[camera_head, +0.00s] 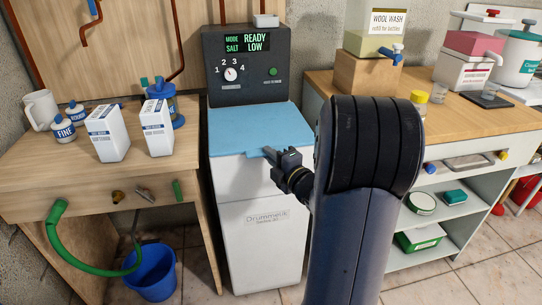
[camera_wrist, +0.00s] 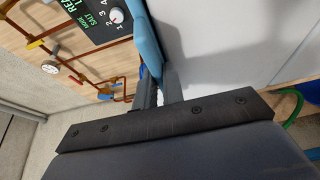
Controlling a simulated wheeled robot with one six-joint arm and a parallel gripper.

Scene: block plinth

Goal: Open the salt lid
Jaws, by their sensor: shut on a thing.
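The salt lid (camera_head: 255,126) is a light blue flat cover on top of the white softener cabinet (camera_head: 262,235). It looks closed or nearly so; I cannot tell whether it is slightly raised. My gripper (camera_head: 270,152) is at the lid's front edge, shut on a blue tab that sticks out there. In the wrist view the lid (camera_wrist: 147,38) shows edge-on as a blue strip, with my gripper's dark fingers (camera_wrist: 159,85) at its end. The fingertips' exact contact is partly hidden. The dark control panel (camera_head: 247,65) behind the lid reads "READY" and "SALT LOW".
A left bench (camera_head: 90,180) holds two white cartons (camera_head: 107,133), small jars and a white jug (camera_head: 40,110). A right counter (camera_head: 450,108) holds a wool wash container (camera_head: 385,25) and a yellow-capped jar (camera_head: 418,100). A blue bucket (camera_head: 152,272) and green hose (camera_head: 75,255) are at lower left.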

